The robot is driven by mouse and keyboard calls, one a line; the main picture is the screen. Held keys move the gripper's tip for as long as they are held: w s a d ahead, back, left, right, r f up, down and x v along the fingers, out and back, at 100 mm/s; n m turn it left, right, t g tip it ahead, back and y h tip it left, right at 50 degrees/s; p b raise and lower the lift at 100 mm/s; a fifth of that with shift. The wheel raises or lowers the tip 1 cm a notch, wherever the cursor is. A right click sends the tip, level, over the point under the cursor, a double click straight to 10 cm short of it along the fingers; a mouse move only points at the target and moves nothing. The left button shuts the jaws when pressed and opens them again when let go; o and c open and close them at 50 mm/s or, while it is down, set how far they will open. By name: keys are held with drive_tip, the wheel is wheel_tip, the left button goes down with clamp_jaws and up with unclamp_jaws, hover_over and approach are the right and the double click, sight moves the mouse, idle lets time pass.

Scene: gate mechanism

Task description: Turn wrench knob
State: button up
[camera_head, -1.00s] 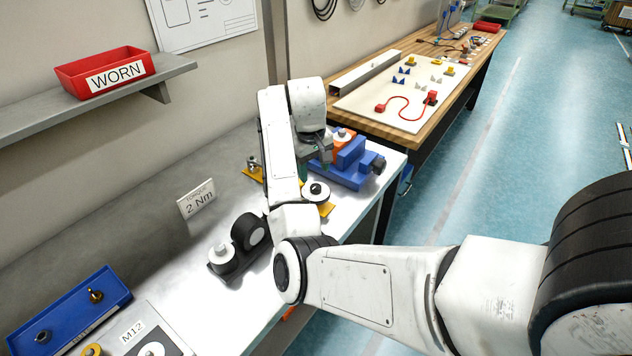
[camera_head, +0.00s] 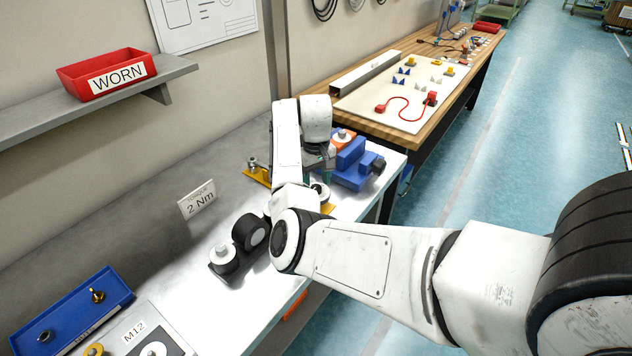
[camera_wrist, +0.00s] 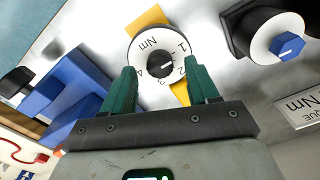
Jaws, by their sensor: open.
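A white round dial (camera_wrist: 163,50), marked Nm with numbers 1 to 4, sits on a yellow plate (camera_wrist: 148,18) in the wrist view. A small black knob (camera_wrist: 160,65) with a white line is at its middle. My gripper (camera_wrist: 160,74) is open; its green fingers stand on either side of the dial's lower part, with the knob between them but clear of both. I cannot tell whether the fingers touch the dial's rim. In the head view the dial (camera_head: 320,190) is partly hidden by my arm. A sign (camera_head: 198,200) reads "2 Nm".
A blue vise (camera_head: 357,165) stands close beyond the dial; it also shows in the wrist view (camera_wrist: 72,98). A black device (camera_head: 238,248) stands nearer on the bench. A blue tray (camera_head: 68,312) lies front left. A red WORN bin (camera_head: 106,74) is on the shelf.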

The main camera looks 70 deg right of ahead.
drive_tip(key=shift+f, duration=0.7)
drive_tip(key=shift+c, duration=0.2)
drive_tip(key=c, duration=1)
drive_tip(key=shift+m, duration=0.4)
drive_tip(key=m+p, duration=0.2)
drive_tip(key=m, duration=0.2)
drive_tip(key=shift+r+m, duration=0.1)
drive_tip(key=shift+m, duration=0.2)
drive_tip(key=m+p, duration=0.1)
drive_tip(key=m, duration=0.5)
drive_tip(key=shift+m, duration=0.3)
